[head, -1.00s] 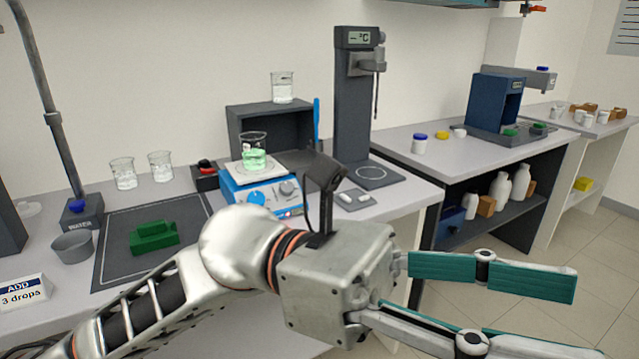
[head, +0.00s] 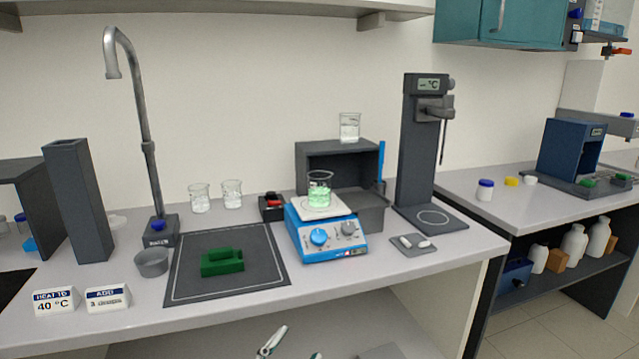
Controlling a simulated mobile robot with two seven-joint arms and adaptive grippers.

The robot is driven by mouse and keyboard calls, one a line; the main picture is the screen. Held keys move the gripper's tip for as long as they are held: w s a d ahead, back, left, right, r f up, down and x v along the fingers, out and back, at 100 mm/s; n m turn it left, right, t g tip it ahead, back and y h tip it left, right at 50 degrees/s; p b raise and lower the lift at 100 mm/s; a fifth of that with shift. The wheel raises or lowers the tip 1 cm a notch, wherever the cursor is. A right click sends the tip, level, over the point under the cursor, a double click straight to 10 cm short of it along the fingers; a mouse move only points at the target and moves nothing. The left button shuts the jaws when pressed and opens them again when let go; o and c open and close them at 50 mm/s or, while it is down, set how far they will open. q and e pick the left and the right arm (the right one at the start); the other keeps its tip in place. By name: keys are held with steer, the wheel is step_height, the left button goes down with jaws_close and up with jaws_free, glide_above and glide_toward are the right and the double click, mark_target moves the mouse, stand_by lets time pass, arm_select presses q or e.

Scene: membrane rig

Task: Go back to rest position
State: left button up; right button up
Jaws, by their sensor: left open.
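My left gripper (head: 290,348) shows only by its fingertips at the bottom edge, below and in front of the bench. The two fingers are apart and nothing shows between them. The rest of my left arm is out of the picture. My right gripper is not in view. The bench (head: 400,266) is behind and above the fingertips in the picture, and I see no contact with it. A beaker of green liquid (head: 319,191) stands upright on the blue hotplate stirrer (head: 330,245).
A green block (head: 222,262) lies on the dark mat (head: 265,285). A small grey bowl (head: 151,264) and two sign cards (head: 107,298) are at the left. A dark column with a °C display (head: 415,150) stands right of the hotplate. Open space lies below the bench front.

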arm_select(q)
steer(key=s+a+f+n+g+y, duration=0.2)
steer(key=s+a+f, duration=0.3)
steer(key=f, duration=0.4)
steer(key=s+a+f+n+g+y, duration=0.2)
steer(key=s+a+f+n+g, duration=0.1)
steer(key=s+f, duration=0.5)
steer(key=s+a+f+n+g+y+p, duration=0.1)
steer(key=s+a+f+n+g+y, duration=0.1)
steer(key=s+a+f, duration=0.4)
step_height(320, 180, down, 5)
steer(key=shift+s+a+f+n+g+y, duration=0.15)
steer(key=shift+s+a+n+g+y, duration=0.15)
steer(key=shift+a+n+y, duration=0.35)
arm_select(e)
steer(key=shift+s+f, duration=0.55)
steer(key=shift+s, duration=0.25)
arm_select(q)
steer(key=shift+n, duration=0.25)
